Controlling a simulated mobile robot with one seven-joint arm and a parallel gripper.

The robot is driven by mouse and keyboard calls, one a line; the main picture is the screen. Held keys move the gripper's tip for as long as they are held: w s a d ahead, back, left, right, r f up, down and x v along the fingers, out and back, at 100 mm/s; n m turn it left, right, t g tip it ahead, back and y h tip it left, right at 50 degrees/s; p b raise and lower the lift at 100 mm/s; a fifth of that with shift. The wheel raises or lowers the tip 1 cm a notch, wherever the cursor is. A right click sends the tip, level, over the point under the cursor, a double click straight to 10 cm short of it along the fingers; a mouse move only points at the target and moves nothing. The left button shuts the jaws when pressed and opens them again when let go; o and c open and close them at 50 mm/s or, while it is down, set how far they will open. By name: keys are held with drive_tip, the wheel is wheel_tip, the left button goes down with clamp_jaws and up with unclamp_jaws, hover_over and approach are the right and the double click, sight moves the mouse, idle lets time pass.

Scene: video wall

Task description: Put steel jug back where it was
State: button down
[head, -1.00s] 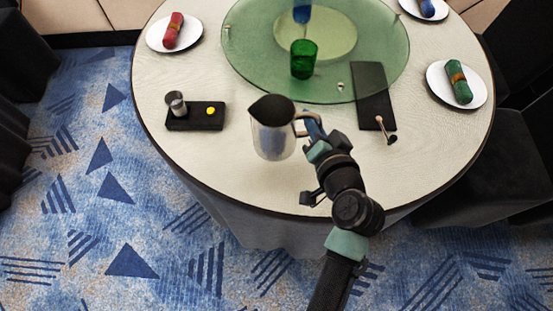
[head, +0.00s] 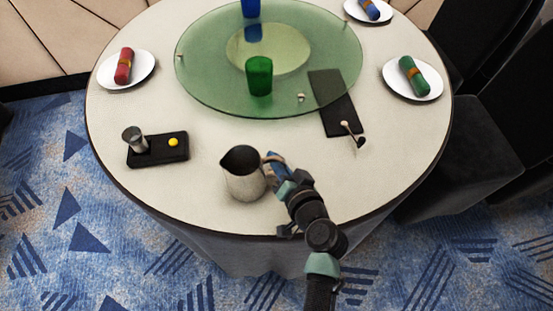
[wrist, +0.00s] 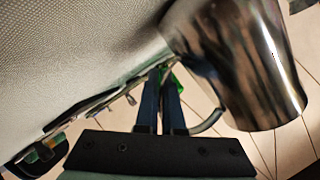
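The steel jug (head: 244,180) is over the near part of the round table, upright or nearly so, its dark open mouth facing up. Whether its base touches the tabletop is hard to tell. My gripper (head: 275,163) is at the jug's handle, on its right side. In the wrist view the jug's shiny body (wrist: 245,60) fills the upper right, and its handle curves towards my gripper's two blue fingers (wrist: 161,100). The fingers are close together and appear shut on the handle; the contact itself is partly hidden.
A black tray (head: 172,156) with a metal cup (head: 135,140) and yellow ball lies left of the jug. Behind are a green glass turntable (head: 200,85), a green tumbler (head: 259,76) and a dark mat (head: 335,115) with a spoon-like item. Table around the jug is clear.

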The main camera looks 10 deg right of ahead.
drive_tip(key=shift+f, duration=0.2)
drive_tip(key=c, duration=1)
unclamp_jaws()
drive_tip(key=shift+c, duration=0.2)
drive_tip(key=shift+r, duration=0.15)
